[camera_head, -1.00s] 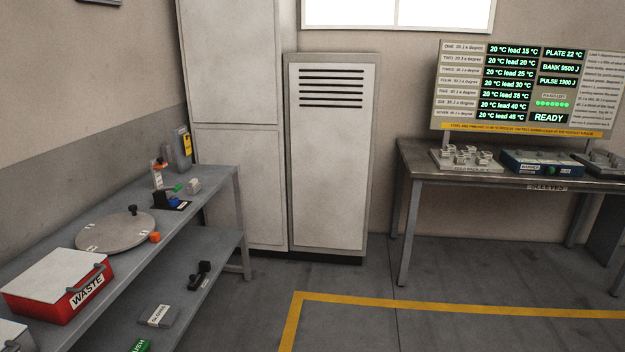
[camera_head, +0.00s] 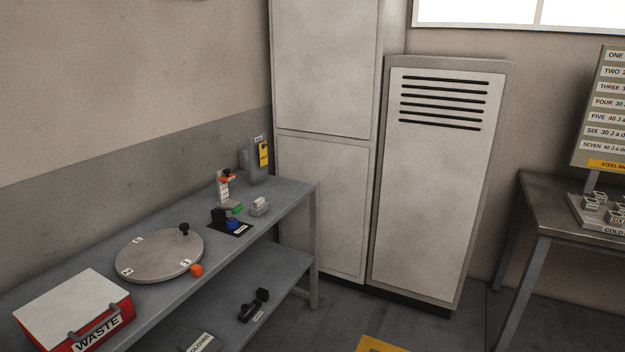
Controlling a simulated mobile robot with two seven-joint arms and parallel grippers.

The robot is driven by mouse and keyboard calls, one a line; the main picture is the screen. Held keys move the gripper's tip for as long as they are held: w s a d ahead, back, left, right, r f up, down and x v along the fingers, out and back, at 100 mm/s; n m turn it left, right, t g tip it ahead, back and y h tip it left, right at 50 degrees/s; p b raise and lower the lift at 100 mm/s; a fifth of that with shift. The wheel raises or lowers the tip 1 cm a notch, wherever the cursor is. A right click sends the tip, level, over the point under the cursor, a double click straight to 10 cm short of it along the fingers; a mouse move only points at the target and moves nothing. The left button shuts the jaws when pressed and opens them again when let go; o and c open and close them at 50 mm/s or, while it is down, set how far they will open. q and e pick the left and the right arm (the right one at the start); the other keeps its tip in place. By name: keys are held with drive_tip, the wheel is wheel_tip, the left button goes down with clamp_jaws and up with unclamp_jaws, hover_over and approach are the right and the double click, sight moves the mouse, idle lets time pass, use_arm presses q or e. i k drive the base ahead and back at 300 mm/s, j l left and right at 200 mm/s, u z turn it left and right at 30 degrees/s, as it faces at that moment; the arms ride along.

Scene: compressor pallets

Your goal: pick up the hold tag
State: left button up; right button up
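A small yellow tag (camera_head: 264,154) with dark print hangs on the front of a grey upright holder (camera_head: 256,163) at the far end of the left bench, against the wall. The print is too small to read, so I cannot tell for sure that it is the hold tag. Neither of my grippers shows in the head view.
The left bench (camera_head: 75,275) carries a red WASTE box (camera_head: 109,328), a round grey plate (camera_head: 160,255), an orange block (camera_head: 197,270) and small devices (camera_head: 232,222). Tall cabinets (camera_head: 435,180) stand behind. A second table (camera_head: 560,205) is at right. Floor between is clear.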

sight(263, 155)
drive_tip(key=i+l+u, duration=0.75)
drive_tip(key=i+l, duration=0.15)
drive_tip(key=l, duration=0.15)
drive_tip(key=i+l+u, duration=0.1)
drive_tip(key=u, duration=0.3)
drive_tip(key=i+l+u, duration=0.1)
drive_tip(key=u, duration=0.25)
drive_tip(key=i+l+u, duration=0.1)
drive_tip(key=u, duration=0.3)
drive_tip(key=i+l+u, duration=0.15)
drive_tip(key=l, duration=0.15)
drive_tip(key=l+u, duration=0.15)
drive_tip(key=i+l+u, duration=0.15)
drive_tip(key=l, duration=0.3)
drive_tip(key=i+l, duration=0.1)
drive_tip(key=l, duration=0.35)
drive_tip(key=l+u, duration=0.1)
drive_tip(key=l, duration=0.3)
drive_tip(key=i, duration=0.05)
